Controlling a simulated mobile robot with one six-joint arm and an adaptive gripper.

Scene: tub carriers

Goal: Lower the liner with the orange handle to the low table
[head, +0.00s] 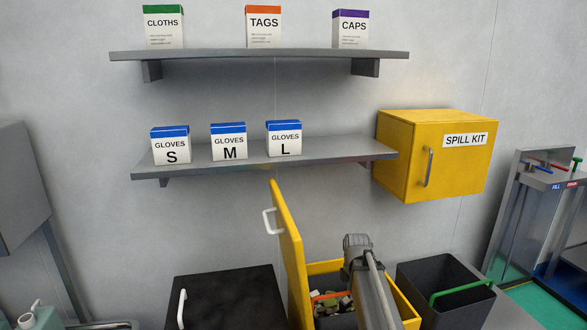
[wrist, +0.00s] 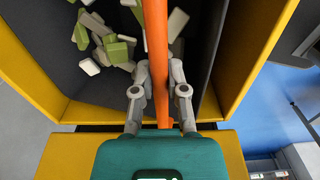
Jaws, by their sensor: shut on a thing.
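The liner (wrist: 50,47) is a dark grey tub with an orange handle (wrist: 156,30) across it. It holds loose white and green pieces. It sits inside a yellow-walled housing (wrist: 257,50), with the housing's walls close around it. My gripper (wrist: 160,68) is shut on the orange handle, one finger on each side. In the head view, part of the orange handle (head: 325,296) shows left of my arm, which hides much of the liner and my fingers. I cannot make out the low table for certain in either view.
A yellow lid or door (head: 289,250) stands open left of the housing. A black box (head: 225,298) with a white handle is further left. A dark bin (head: 446,272) with a green handle stands close on the right. A yellow spill kit cabinet (head: 435,155) and shelves (head: 260,153) hang above.

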